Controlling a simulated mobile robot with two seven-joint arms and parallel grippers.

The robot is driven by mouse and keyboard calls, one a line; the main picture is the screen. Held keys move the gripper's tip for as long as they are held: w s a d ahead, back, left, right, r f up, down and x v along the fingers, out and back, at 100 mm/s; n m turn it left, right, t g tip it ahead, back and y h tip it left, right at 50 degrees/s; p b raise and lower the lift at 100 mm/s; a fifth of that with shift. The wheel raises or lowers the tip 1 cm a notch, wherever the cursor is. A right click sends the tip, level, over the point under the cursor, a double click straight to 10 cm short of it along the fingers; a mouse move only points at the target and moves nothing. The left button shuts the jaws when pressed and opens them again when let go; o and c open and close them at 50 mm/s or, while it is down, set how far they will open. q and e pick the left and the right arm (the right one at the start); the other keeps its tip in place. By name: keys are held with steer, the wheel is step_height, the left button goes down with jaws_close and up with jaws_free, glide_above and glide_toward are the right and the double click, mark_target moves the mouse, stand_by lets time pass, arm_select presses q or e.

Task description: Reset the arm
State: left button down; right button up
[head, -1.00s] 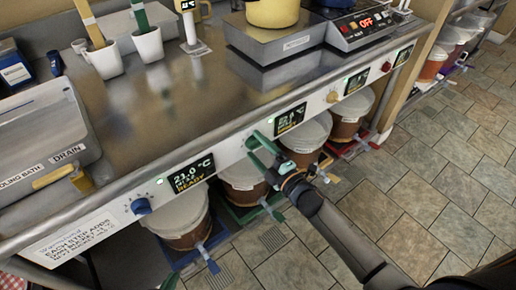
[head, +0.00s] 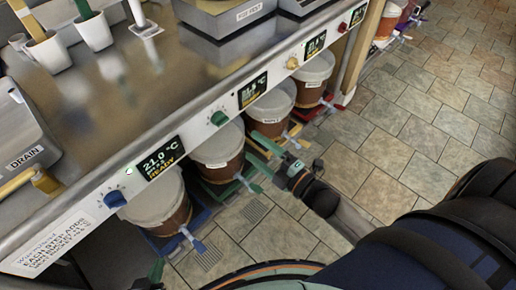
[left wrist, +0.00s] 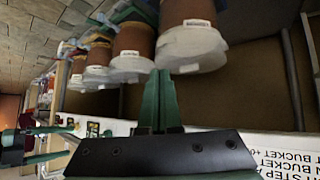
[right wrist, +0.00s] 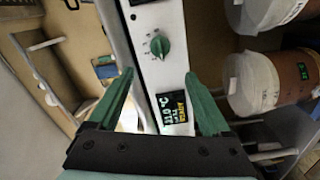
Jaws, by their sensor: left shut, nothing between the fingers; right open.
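My right gripper (head: 262,146) is open and empty, with green fingers, in front of the bench's panel, below and right of the green knob (head: 219,118) and apart from it. In the right wrist view the open fingers (right wrist: 158,95) frame the panel, with the green knob (right wrist: 158,46) beyond them.
Brown buckets with pale lids (head: 217,147) stand under the metal bench (head: 140,100), with coloured taps sticking out. The panel carries a blue knob (head: 114,199) and a display (head: 161,158) reading 21.0 °C READY. Tiled floor (head: 400,130) at the right is clear.

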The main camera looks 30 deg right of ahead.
stand_by(0.5)
arm_select(q)
steer(key=s+a+r+y+p, duration=0.1)
steer(key=a+r+p, duration=0.2)
steer(key=r+p, duration=0.5)
steer(key=p, duration=0.2)
steer(key=shift+s+n+p, duration=0.3)
steer(key=shift+p, duration=0.1)
arm_select(e)
steer(key=s+a+f+m+g+h, duration=0.1)
steer(key=s+f+m+g+h, duration=0.1)
steer(key=s+m, duration=0.4)
steer(key=s+a+f+m+g+h, duration=0.1)
steer(key=s+m+g, duration=0.4)
steer(key=m, duration=0.5)
steer(key=shift+s+a+f+g+h, duration=0.3)
steer(key=shift+s+a+f+h, duration=0.15)
steer(key=shift+s, duration=0.7)
arm_select(q)
steer(key=shift+r, duration=0.1)
